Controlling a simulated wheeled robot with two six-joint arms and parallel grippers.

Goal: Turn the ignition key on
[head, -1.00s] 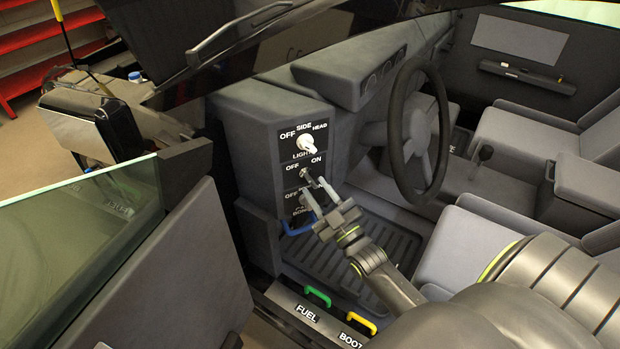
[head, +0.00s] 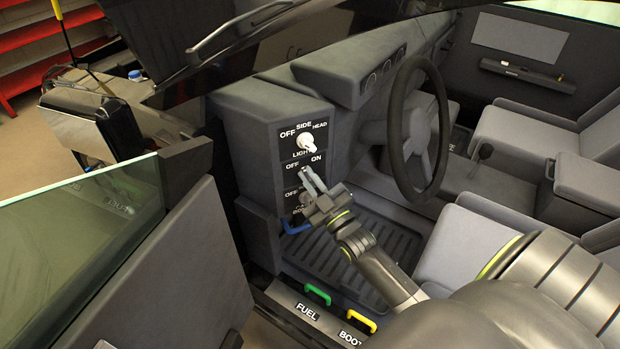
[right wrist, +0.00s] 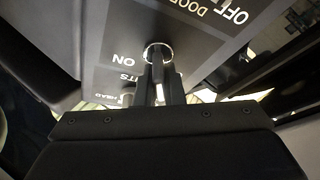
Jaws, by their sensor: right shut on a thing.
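The ignition key switch (head: 304,171) sits on the dark dash panel (head: 281,190), between an OFF label on its left and an ON label on its right. My right gripper (head: 309,177) reaches it from below right, and its fingers are shut on the key. In the right wrist view, the bright ring of the key switch (right wrist: 158,48) surrounds the dark key (right wrist: 157,66), and my right gripper's fingers (right wrist: 159,80) close on it. The fingers hide much of the key in the head view, so I cannot tell its exact angle. My left gripper is out of view.
The white lights knob (head: 304,144) is just above the key switch. A blue handle (head: 297,228) is below, with a green handle (head: 319,294) and yellow handle (head: 362,320) on the sill. The steering wheel (head: 403,125) stands to the right; the open door (head: 170,270) is left.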

